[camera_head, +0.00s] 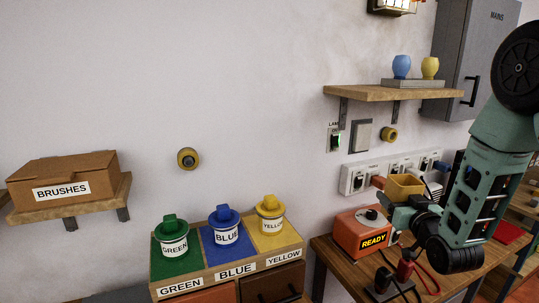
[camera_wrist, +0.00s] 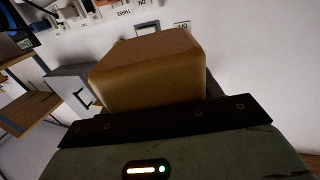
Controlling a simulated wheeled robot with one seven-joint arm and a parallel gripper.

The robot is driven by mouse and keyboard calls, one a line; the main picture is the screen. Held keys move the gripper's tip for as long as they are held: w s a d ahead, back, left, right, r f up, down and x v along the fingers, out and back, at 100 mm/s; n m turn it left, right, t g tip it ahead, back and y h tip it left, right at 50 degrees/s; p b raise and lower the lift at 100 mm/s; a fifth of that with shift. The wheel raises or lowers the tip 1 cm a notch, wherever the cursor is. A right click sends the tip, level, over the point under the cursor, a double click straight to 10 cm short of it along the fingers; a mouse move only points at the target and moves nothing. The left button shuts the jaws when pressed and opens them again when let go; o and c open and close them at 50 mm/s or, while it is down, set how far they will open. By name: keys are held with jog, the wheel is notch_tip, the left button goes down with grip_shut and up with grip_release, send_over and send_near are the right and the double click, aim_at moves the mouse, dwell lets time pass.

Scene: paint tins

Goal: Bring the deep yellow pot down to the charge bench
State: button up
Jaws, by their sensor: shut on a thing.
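A deep yellow, square-sided pot (camera_head: 404,186) is held in my gripper (camera_head: 400,203), which is shut on it. In the wrist view the pot (camera_wrist: 150,72) fills the space beyond the dark jaw bar, its near side in shadow. The inside of the pot cannot be made out. The charge bench (camera_head: 341,268) is the wooden bench at the lower right. The pot shows above the bench, to the right of the orange box marked READY (camera_head: 362,232); its exact height over the wood cannot be told.
Red and black plugs with cables (camera_head: 405,268) lie at the bench front. A socket strip (camera_head: 358,178) is on the wall behind. The shelf above (camera_head: 360,93) bears a blue pot (camera_head: 401,66) and a paler yellow pot (camera_head: 430,67). Labelled paint tins (camera_head: 226,230) stand at left.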

notch_tip(320, 180, down, 13)
jog(key=s+h+b, duration=0.1)
jog(key=b, duration=0.5)
jog(key=shift+s+a+f+m, duration=0.15)
jog(key=shift+s+a+m, duration=0.2)
jog(key=shift+m, duration=0.05)
